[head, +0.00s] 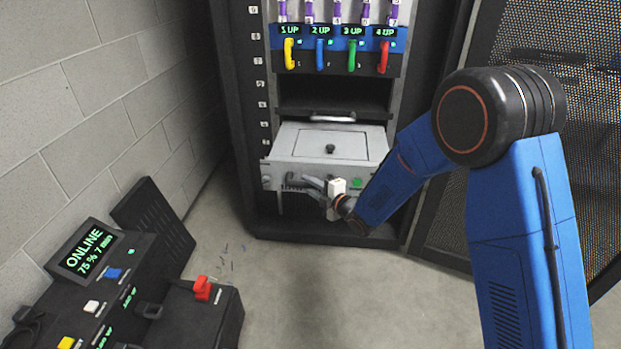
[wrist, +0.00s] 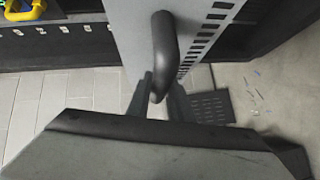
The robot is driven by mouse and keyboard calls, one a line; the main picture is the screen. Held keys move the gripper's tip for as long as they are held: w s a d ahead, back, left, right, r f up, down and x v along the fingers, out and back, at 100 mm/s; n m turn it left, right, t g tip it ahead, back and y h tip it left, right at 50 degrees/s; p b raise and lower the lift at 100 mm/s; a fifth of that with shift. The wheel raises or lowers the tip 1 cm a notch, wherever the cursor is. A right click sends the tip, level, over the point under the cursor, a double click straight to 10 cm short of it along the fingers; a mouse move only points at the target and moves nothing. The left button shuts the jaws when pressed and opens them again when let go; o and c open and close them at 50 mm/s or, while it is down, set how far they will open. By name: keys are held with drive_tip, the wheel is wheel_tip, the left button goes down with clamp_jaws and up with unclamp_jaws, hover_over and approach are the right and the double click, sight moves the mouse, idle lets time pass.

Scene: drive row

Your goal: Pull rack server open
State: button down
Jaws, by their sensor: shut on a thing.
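The rack server (head: 282,172) is a light grey box low in the rack. It sticks out toward me, and its top with a lid and a dark knob (head: 331,148) shows. A green light (head: 357,182) is on the right of its front. My gripper (head: 314,186) is at the left-middle of the server's front. In the wrist view my gripper (wrist: 159,88) is shut on the server's dark curved handle (wrist: 164,45). In the head view the fingers partly hide the handle.
Above are an open dark slot and several colored handles, yellow (head: 289,54) to red (head: 383,57). A mesh door (head: 540,130) stands open at the right. A dark console (head: 110,290) with a red switch (head: 202,289) is at lower left.

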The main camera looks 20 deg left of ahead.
drive_tip(key=s+d, duration=0.2)
drive_tip(key=s, duration=0.5)
drive_tip(key=shift+s, duration=0.15)
drive_tip(key=shift+d, duration=0.1)
drive_tip(key=c, duration=1.6)
unclamp_jaws()
drive_tip(key=v, duration=1.2)
drive_tip(key=shift+f, duration=0.1)
